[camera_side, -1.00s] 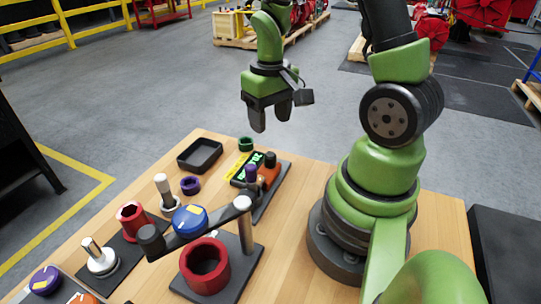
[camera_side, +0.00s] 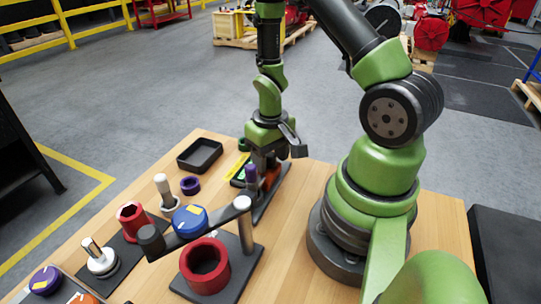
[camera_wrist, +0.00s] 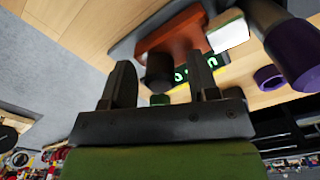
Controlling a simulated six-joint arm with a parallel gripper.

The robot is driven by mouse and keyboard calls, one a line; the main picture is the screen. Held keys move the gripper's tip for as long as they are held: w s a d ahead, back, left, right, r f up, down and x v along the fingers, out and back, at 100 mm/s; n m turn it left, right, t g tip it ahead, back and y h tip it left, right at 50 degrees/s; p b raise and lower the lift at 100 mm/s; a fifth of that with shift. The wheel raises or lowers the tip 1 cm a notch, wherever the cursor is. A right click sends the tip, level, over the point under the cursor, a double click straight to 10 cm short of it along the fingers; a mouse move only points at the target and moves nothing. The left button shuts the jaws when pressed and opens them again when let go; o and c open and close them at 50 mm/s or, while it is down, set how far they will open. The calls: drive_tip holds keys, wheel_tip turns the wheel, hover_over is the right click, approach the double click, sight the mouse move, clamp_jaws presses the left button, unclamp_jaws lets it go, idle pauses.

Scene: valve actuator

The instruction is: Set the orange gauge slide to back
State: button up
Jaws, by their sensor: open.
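The orange gauge slide (camera_side: 271,178) sits on a dark base plate (camera_side: 264,204) at the back of the table, partly hidden by my gripper and a purple knob. In the wrist view the orange slide (camera_wrist: 176,36) lies just past my fingers, with a black knob (camera_wrist: 159,73) on it. My gripper (camera_side: 264,163) is low over the slide. In the wrist view the open fingers (camera_wrist: 162,80) stand on either side of the black knob, with gaps showing. Whether a finger touches the knob cannot be told. A dark panel with green marks (camera_wrist: 196,72) is partly hidden behind the fingers.
The purple knob (camera_side: 251,174) stands close beside my gripper. A black tray (camera_side: 200,155), a purple ring (camera_side: 190,185) and a green ring (camera_side: 243,143) are nearby.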

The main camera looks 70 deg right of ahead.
clamp_jaws()
drive_tip(key=shift+d, duration=1.8)
unclamp_jaws()
wheel_tip(320, 180, up, 10)
